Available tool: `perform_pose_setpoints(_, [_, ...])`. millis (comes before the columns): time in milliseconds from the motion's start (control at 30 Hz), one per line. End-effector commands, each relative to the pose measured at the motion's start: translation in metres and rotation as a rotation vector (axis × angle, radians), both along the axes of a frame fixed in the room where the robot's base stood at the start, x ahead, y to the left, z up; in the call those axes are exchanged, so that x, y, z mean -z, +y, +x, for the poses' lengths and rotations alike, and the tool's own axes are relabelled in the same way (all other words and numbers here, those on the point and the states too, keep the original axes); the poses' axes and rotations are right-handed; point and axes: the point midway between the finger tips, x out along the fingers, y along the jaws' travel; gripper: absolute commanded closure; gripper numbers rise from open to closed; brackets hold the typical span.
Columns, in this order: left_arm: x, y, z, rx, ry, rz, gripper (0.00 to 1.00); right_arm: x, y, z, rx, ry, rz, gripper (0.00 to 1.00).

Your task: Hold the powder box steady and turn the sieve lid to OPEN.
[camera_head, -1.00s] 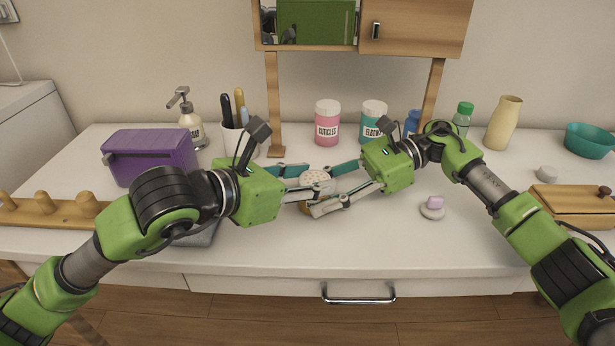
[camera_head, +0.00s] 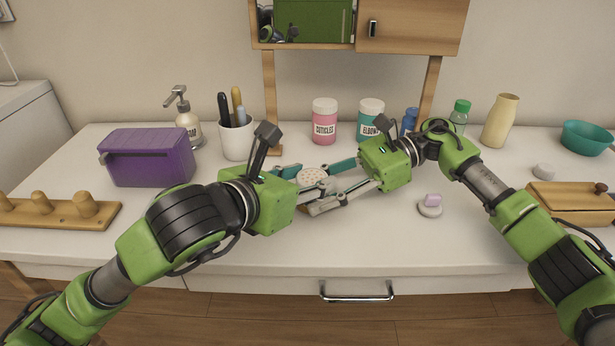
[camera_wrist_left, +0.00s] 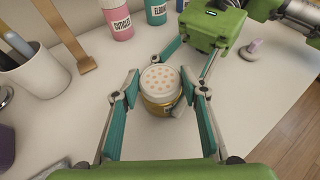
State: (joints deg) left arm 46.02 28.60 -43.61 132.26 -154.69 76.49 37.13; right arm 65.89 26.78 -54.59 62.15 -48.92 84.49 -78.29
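The powder box (camera_wrist_left: 160,107) is a small round gold-brown pot upright on the white counter. Its pale sieve lid (camera_wrist_left: 162,82), dotted with holes, sits on top and also shows in the head view (camera_head: 312,176). No OPEN mark is readable. My left gripper (camera_wrist_left: 164,92) is open, its fingers either side of the box with gaps between them and the lid. My right gripper (camera_head: 328,186) reaches in from the right. Its fingers lie along the far and near sides of the box and appear closed on its body; the far contact is hidden by the lid.
Behind stand a pink jar (camera_head: 324,122), a teal-labelled jar (camera_head: 370,119) and a white cup (camera_head: 236,138) with handles. A purple box (camera_head: 148,160) and wooden peg board (camera_head: 62,213) are left. A soap dish (camera_head: 430,210) is right. The front counter is clear.

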Motion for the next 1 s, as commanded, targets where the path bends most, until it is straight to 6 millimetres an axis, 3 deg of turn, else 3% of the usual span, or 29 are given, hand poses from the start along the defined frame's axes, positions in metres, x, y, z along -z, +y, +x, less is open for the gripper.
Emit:
perform_pose_setpoints(367, [-0.002,0.000,0.000,0.001,0.000,0.000,0.44,-0.001,0.000,0.000,0.001,-0.001,0.002,0.71])
perform_pose_setpoints(467, [-0.013,-0.001,0.001,0.002,-0.003,-0.002,0.44,-0.001,0.000,0.000,0.001,-0.001,0.001,0.71])
perform_pose_setpoints(800, [-0.076,-0.001,0.000,0.002,-0.003,0.000,0.44,-0.001,0.000,0.000,0.000,0.000,0.001,0.71])
perform_pose_setpoints(1000, [-0.095,0.000,0.001,0.000,0.002,0.001,0.44,-0.001,0.000,0.000,0.000,0.000,0.001,0.71])
